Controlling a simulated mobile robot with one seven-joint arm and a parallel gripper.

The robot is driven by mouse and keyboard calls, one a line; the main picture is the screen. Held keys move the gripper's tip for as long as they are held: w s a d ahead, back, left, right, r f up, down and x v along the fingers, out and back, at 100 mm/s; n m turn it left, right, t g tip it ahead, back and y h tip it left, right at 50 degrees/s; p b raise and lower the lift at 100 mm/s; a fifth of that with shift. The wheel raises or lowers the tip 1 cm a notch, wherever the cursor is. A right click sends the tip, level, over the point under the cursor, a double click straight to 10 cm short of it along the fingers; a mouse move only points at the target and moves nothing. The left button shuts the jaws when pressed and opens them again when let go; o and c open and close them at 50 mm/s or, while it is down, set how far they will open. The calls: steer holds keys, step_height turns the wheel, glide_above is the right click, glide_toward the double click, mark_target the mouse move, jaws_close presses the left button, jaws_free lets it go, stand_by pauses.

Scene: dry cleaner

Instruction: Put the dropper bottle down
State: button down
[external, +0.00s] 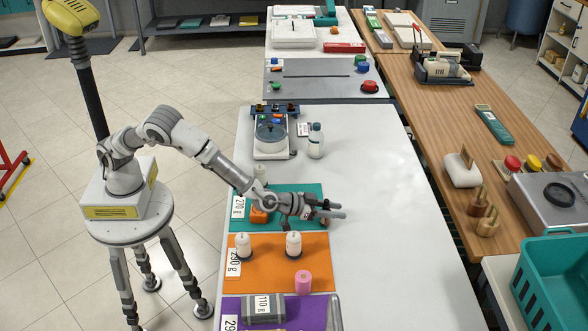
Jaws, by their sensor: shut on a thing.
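My gripper (331,212) is at the end of the outstretched arm, over the right edge of the teal mat (285,192) and the white table. Its fingers point right. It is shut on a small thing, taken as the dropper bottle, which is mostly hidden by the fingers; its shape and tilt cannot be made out.
A pink cylinder (303,281) stands on the orange mat. A grey block (264,309) lies on the purple mat (310,314). A white bottle (316,141) stands beside a round-topped device (271,135) farther back. The white table's right side (385,240) is clear.

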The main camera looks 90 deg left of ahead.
steer(key=shift+f, duration=0.2)
steer(key=c, duration=0.5)
jaws_free()
steer(key=shift+r, duration=0.1)
steer(key=shift+r, duration=0.15)
steer(key=p+v, duration=0.2)
steer(key=v, duration=1)
